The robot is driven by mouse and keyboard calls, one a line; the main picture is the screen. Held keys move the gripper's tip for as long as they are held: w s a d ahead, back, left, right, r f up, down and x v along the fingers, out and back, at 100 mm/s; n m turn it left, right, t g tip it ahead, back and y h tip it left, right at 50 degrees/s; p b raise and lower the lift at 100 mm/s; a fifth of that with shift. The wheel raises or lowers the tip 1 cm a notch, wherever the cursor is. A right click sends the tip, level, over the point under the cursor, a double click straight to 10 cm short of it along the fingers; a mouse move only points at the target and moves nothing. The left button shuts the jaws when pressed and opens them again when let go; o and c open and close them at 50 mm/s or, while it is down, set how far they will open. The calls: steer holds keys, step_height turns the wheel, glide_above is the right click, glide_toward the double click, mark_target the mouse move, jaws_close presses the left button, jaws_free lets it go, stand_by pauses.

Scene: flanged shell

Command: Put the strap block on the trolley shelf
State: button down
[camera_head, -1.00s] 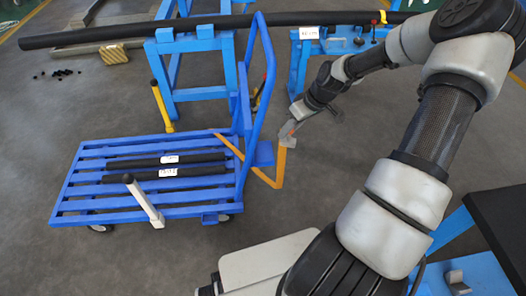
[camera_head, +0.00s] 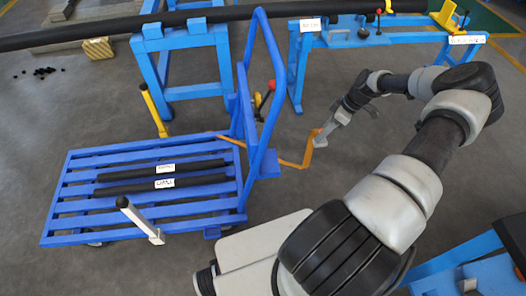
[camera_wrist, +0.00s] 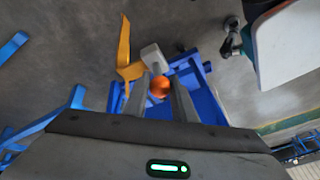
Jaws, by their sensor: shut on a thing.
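My gripper (camera_head: 324,137) is shut on the strap block, in the air to the right of the blue trolley. In the wrist view the strap block (camera_wrist: 152,58) shows as a grey block, with an orange round part (camera_wrist: 159,87) between my two fingers. An orange strap (camera_head: 308,152) hangs from it, bends, and runs left to the trolley (camera_head: 60,205); the trolley's upright frame hides part of it. The strap also shows in the wrist view (camera_wrist: 125,50). The small blue trolley shelf (camera_head: 267,165) sticks out at the handle end, left of my gripper and apart from it.
Two dark bars (camera_head: 165,183) with white labels lie on the trolley deck. A white post (camera_head: 140,220) and a yellow post (camera_head: 153,108) stand at its sides. Blue stands (camera_head: 180,42) carry a long black pipe (camera_head: 90,32) behind.

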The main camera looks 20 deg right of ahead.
steer(key=shift+w+a, duration=0.25)
steer(key=shift+w, duration=0.05)
steer(key=w+a+b, duration=0.1)
steer(key=w+a, duration=0.1)
steer(key=a, duration=0.8)
steer(key=w+a+b, duration=0.1)
steer(key=w+a, duration=0.1)
steer(key=a, duration=0.7)
steer(key=shift+f+b, duration=0.95)
steer(key=shift+f, duration=2.5)
steer(key=shift+s+f, duration=0.1)
steer(key=shift+f, duration=0.05)
steer(key=shift+f, duration=0.15)
steer(key=c, duration=1.7)
jaws_free()
steer(key=shift+c, duration=0.2)
